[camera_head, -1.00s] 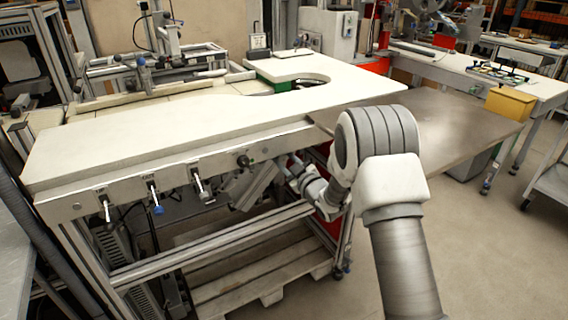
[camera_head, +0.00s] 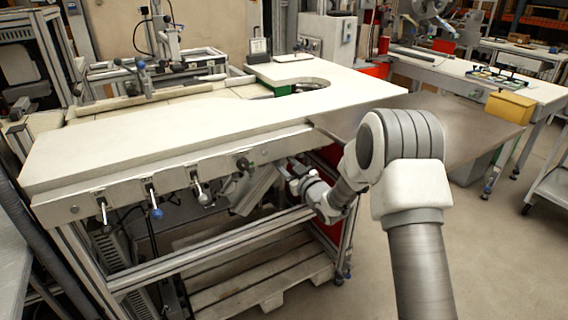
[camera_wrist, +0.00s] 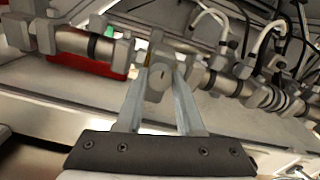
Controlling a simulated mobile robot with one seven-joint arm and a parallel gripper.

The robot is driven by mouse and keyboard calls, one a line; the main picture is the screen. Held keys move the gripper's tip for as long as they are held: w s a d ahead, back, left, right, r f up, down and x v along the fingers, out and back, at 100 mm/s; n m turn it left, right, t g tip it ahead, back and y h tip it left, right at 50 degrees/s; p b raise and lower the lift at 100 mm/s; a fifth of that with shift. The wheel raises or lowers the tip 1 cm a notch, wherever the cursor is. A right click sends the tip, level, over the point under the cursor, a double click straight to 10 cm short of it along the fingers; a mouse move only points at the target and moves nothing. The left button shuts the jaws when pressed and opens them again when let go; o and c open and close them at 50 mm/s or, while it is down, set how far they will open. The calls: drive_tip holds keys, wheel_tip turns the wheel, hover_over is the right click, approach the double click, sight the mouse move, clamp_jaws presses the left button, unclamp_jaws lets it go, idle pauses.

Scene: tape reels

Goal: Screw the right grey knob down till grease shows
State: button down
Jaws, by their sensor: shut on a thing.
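A metal cylinder unit (camera_wrist: 84,44) lies left of the knob above a red part (camera_wrist: 88,66). Another cylinder unit (camera_wrist: 238,86) with white and black hoses lies to the right. The white worktop (camera_head: 200,122) is above my wrist, with several levers on its front rail.

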drive_tip(key=c, duration=0.5)
unclamp_jaws()
drive_tip(key=p+v, duration=0.2)
drive_tip(key=v, duration=1.5)
drive_tip(key=shift+s+d, duration=0.15)
drive_tip(key=shift+s, duration=0.05)
